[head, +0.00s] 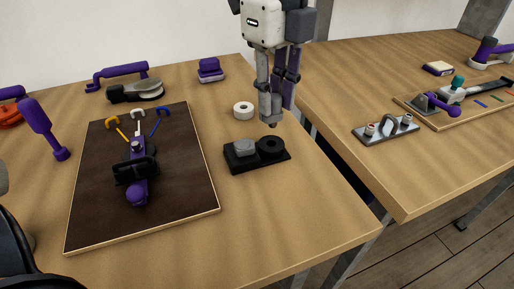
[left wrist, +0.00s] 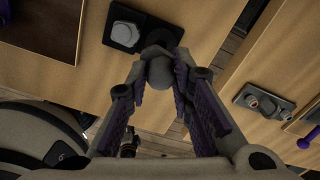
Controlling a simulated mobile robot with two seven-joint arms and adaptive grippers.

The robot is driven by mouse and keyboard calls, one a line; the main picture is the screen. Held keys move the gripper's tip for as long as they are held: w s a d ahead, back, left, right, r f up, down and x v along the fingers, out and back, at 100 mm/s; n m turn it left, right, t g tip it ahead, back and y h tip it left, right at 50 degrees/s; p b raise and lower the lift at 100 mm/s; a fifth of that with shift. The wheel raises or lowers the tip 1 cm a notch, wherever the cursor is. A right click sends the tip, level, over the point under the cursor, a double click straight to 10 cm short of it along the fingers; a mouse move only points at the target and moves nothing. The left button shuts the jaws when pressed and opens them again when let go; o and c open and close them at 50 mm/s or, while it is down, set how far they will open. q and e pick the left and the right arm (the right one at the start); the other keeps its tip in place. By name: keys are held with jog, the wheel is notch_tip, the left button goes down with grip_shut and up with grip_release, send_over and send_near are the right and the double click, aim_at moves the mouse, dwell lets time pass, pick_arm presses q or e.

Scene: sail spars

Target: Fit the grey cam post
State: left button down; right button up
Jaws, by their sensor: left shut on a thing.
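My left gripper (head: 270,106) hangs from the top middle of the head view, its fingers pointing down. It is shut on a grey, rounded piece that I take for the grey cam post (left wrist: 160,72), seen between the fingertips in the left wrist view. The post is in the air above the black base (head: 257,165), near its far right end. The base carries a grey block (head: 244,147) on its left and a black round part (head: 271,146) on its right. In the wrist view the gripper partly hides the round part. My right gripper is not in view.
A white ring (head: 243,110) and a purple block (head: 210,70) lie behind the base. A dark board (head: 90,220) with a purple and black fitting (head: 136,172) lies to the left. A metal plate with fittings (head: 375,135) is on the right table. The near table front is clear.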

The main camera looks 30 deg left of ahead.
aim_at(272, 126)
pick_arm(q)
jog(key=shift+f, duration=0.15)
jog(key=shift+f, duration=1.45)
jog(key=shift+f, duration=0.3)
jog(key=shift+f, duration=1.05)
jog(key=c, duration=1.3)
grip_release()
jog(key=shift+c, duration=0.2)
notch_tip(272, 126, up, 12)
